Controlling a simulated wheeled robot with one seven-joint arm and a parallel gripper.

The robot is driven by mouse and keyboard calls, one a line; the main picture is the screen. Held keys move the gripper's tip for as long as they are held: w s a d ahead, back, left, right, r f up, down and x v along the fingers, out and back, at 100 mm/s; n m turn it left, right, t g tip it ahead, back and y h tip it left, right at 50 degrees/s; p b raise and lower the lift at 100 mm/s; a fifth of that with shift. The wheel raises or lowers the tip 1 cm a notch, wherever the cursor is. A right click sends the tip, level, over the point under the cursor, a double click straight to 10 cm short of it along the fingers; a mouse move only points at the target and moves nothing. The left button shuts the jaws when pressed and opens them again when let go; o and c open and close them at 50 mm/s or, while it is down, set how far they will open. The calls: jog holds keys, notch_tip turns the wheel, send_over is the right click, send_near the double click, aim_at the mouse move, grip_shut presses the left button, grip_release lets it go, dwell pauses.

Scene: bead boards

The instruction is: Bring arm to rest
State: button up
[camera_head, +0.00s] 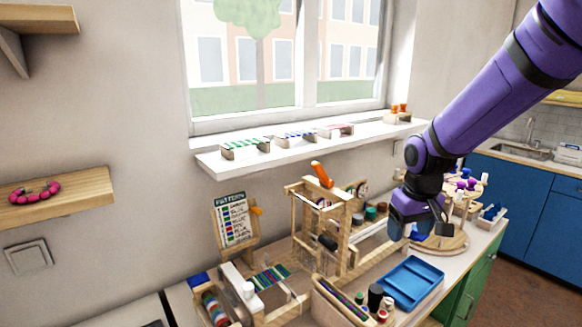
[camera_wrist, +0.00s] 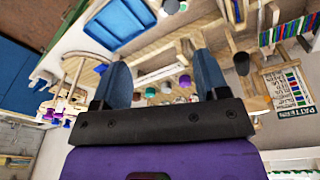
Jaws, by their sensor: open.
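My purple arm reaches in from the upper right in the head view. My gripper (camera_head: 418,228) hangs at its end above the right part of the workbench, between the wooden frame and the round wooden stand. In the wrist view my gripper (camera_wrist: 162,68) shows two blue fingers spread apart with nothing held between them. Jars and part of a wooden rack are seen beyond the fingers. The exact height of the fingertips above the bench is hard to tell.
A wooden frame (camera_head: 345,225) stands left of my gripper, and a blue tray (camera_head: 411,283) lies below it. A round wooden stand (camera_head: 447,244) is close on the right. A pattern card (camera_head: 233,219) leans at the wall. The window sill (camera_head: 215,162) holds several small racks.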

jog(key=s+d+r+m+t, duration=0.1)
jog(key=s+d+r, duration=0.1)
jog(key=s+r, duration=0.5)
jog(key=s+d+r+m+t, duration=0.1)
jog(key=s+r, duration=0.7)
jog(key=s, duration=0.9)
jog(key=shift+d+m+t, duration=0.3)
jog(key=shift+d+t, duration=0.4)
jog(key=shift+t, duration=0.1)
jog(key=shift+w, duration=0.1)
